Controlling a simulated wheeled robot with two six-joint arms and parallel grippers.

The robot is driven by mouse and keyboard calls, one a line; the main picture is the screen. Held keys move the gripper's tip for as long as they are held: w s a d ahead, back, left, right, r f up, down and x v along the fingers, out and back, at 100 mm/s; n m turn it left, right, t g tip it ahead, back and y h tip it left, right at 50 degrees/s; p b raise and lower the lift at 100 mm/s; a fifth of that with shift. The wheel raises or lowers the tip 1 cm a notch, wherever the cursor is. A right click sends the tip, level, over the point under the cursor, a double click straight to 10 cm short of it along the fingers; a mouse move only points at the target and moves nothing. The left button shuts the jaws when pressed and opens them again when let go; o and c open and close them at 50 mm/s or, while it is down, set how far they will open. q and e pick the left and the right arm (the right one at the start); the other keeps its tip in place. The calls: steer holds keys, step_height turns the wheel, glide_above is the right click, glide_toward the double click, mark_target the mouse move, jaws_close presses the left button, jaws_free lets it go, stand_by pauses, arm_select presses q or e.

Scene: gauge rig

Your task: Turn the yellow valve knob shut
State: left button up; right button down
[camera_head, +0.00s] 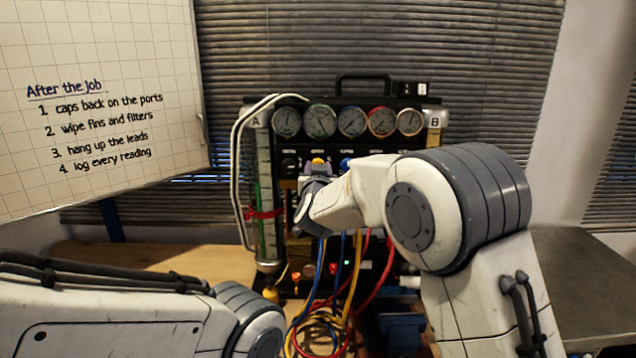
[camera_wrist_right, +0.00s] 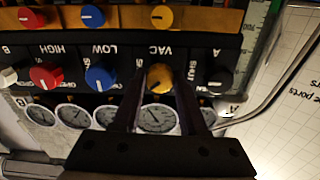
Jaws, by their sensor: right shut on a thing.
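The yellow valve knob (camera_wrist_right: 160,76) sits on the black panel under the label VAC, seen upside down in the right wrist view. In the head view only a bit of yellow (camera_head: 318,161) shows above my gripper. My right gripper (camera_wrist_right: 160,88) has one finger on each side of the knob and is shut on it. The right gripper also shows in the head view (camera_head: 316,178) in front of the panel. A SHUT mark is printed beside the knob; I cannot tell where the knob's pointer stands. My left gripper is out of view.
Blue (camera_wrist_right: 100,78), red (camera_wrist_right: 46,75) and black (camera_wrist_right: 215,79) knobs flank the yellow one closely. A row of gauges (camera_head: 353,121) is above. Coloured hoses (camera_head: 346,290) hang in front of the rig. A whiteboard (camera_head: 100,60) stands at the left.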

steer(key=shift+m+b, duration=3.3)
steer(key=shift+m, duration=0.8)
steer(key=shift+c, duration=2.2)
jaws_free()
steer(key=shift+s, duration=0.1)
